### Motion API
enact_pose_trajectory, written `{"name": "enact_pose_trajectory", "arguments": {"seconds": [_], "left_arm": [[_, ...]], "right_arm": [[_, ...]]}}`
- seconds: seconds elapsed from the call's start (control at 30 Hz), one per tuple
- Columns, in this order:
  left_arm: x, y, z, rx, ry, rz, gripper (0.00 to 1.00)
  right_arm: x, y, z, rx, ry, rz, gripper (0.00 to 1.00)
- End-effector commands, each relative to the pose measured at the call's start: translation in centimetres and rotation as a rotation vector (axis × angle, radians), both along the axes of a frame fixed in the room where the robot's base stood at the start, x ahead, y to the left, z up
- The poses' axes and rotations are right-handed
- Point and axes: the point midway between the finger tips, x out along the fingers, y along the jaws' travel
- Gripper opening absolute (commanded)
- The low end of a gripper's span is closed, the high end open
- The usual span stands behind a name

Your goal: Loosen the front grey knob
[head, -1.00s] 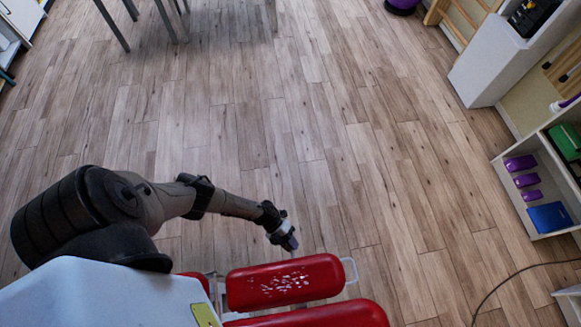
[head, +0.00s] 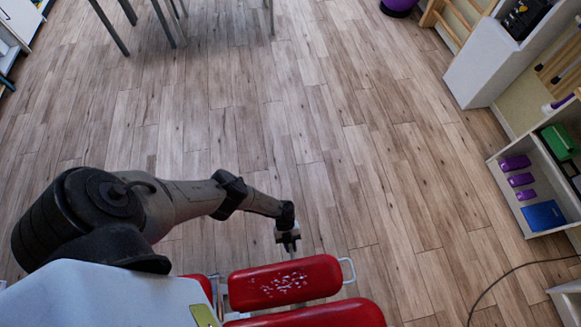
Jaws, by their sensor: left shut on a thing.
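My left gripper (head: 290,248) is just behind the far edge of a red padded cushion (head: 285,283) of the bench, pointing down. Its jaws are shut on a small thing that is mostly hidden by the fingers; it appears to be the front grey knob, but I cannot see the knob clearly. My right gripper is not in view.
A second red pad (head: 320,314) lies nearer me, and a light metal loop handle (head: 349,270) sticks out at the bench's right end. A shelf unit (head: 537,190) with purple items stands at right.

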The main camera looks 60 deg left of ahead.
Motion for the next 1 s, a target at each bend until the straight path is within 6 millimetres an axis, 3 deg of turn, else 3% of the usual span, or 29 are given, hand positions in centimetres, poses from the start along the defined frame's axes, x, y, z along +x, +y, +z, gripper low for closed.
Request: {"name": "enact_pose_trajectory", "arguments": {"seconds": [0.53,0.57,0.8,1.0], "left_arm": [[-0.03,-0.04,-0.02,0.009,0.022,-0.001,0.00],[-0.03,-0.05,-0.02,0.009,0.022,-0.001,0.19],[-0.03,-0.04,-0.02,0.009,0.021,0.000,0.42],[-0.03,-0.02,-0.01,0.009,0.021,0.000,0.43]], "right_arm": [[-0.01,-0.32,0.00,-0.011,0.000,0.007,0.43],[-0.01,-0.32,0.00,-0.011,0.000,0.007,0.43],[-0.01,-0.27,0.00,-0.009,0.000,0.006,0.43],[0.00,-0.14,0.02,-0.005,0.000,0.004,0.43]]}}
